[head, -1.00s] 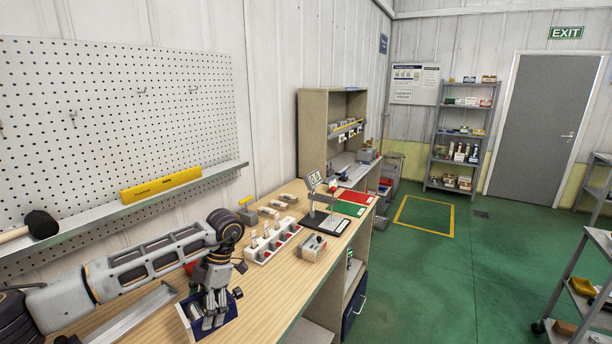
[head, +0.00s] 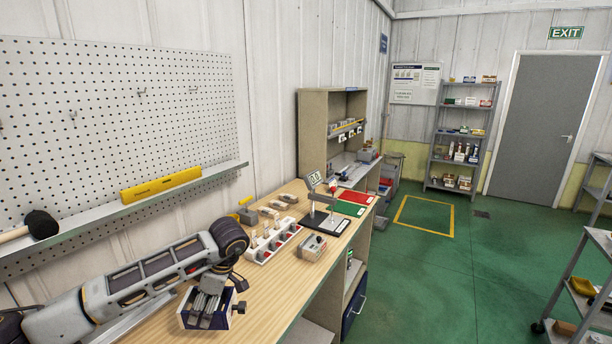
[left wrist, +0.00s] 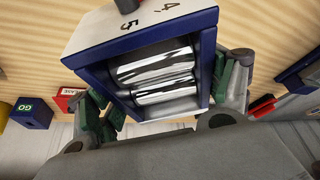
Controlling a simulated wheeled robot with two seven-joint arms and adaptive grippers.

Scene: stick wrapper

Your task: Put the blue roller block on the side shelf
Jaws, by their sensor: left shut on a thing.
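The blue roller block (head: 186,318) is a blue-edged, pale box at the near end of the wooden bench in the head view. In the left wrist view (left wrist: 155,28) its pale face with black digits and two shiny rollers inside show. My left gripper (head: 208,306) is over it, with the green-padded fingers on either side, shut on it. I cannot tell whether its underside touches the bench. Several shelves are in view, and I cannot tell which is the side shelf; a grey metal rack (head: 590,325) stands at the lower right. My right gripper is not in view.
A white holder with red parts (head: 262,252), a grey box (head: 312,247) and a black-based stand (head: 327,222) are on the bench. A wooden shelf cabinet (head: 312,125) stands beyond. A metal ledge (head: 130,208) runs along the pegboard. The green floor at right is mostly clear.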

